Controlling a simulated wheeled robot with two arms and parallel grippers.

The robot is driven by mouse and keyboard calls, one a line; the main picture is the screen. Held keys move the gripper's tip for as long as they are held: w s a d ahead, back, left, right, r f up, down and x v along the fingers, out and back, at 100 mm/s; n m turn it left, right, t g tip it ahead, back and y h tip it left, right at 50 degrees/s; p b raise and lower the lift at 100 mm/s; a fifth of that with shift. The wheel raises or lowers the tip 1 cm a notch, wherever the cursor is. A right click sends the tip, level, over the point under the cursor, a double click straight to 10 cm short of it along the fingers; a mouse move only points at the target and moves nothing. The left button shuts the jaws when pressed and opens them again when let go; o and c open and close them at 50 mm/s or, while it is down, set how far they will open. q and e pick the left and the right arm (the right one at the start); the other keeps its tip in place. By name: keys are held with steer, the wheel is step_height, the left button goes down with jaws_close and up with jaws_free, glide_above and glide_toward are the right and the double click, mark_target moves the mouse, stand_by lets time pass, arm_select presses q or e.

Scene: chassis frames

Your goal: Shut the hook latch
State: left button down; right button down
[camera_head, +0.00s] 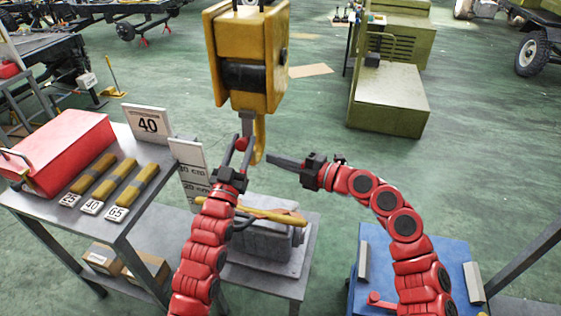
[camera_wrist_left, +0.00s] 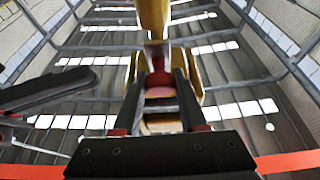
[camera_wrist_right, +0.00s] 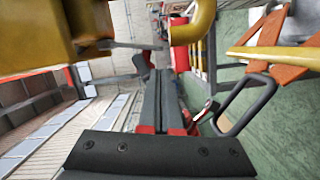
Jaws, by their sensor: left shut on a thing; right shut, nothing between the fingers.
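The yellow hook block (camera_head: 247,62) hangs at the upper middle in the head view, with its yellow hook (camera_head: 260,135) below it. The hook also shows in the right wrist view (camera_wrist_right: 203,28). My left gripper (camera_head: 238,155) is at the hook's left side, shut on a small red part of the hook latch (camera_wrist_left: 160,84), between its fingertips in the left wrist view. The latch's exact angle is hard to tell. My right gripper (camera_head: 271,160) is shut and empty, its tips just right of the hook in the head view.
A grey block with a yellow sling (camera_head: 262,210) stands on a low stand below the hook. A blue cart (camera_head: 370,260) is at lower right.

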steer(key=x, duration=0.6)
steer(key=shift+a, duration=0.15)
steer(key=shift+w+d+f, duration=0.3)
steer(key=shift+w, duration=0.35)
arm_select(q)
steer(key=shift+r, duration=0.1)
steer(key=c, duration=0.7)
jaws_free()
steer(key=shift+c, duration=0.2)
steer(key=shift+o, duration=1.4)
